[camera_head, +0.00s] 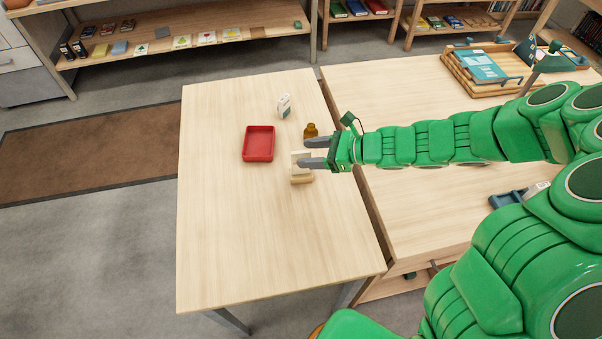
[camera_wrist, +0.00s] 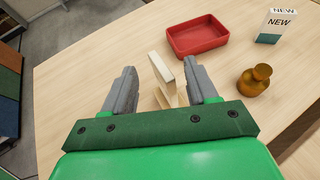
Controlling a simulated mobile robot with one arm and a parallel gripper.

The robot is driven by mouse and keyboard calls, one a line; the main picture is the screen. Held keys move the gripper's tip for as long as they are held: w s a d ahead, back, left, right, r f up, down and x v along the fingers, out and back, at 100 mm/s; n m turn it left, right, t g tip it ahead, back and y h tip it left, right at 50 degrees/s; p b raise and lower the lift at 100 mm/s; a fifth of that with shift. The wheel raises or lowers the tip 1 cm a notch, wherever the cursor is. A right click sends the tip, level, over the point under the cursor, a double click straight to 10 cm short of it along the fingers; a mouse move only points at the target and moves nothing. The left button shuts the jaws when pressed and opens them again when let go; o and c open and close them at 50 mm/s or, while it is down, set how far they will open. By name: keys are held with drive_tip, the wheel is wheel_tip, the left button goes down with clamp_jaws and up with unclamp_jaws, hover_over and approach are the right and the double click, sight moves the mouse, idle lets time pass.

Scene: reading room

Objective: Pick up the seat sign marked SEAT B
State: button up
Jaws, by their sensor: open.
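A small cream sign (camera_head: 301,172) with a wooden base stands on the light wood table, partly hidden by my gripper. No lettering on it can be read, so I cannot tell if it is SEAT B. My gripper (camera_head: 303,152) is open, with one finger across the sign's upper part in the head view. In the wrist view the sign (camera_wrist: 161,70) shows between the two fingers of my gripper (camera_wrist: 159,78), closer to the right finger. I cannot tell whether they touch.
A red tray (camera_head: 258,144) lies left of my gripper. An amber bottle (camera_head: 310,130) stands just behind it. A white card marked NEW (camera_wrist: 276,25) stands farther back. The table's (camera_head: 240,240) front half is clear. A second table (camera_head: 400,90) adjoins on the right.

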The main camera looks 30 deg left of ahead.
sight(295, 154)
drive_tip(key=shift+x, duration=2.45)
clamp_jaws()
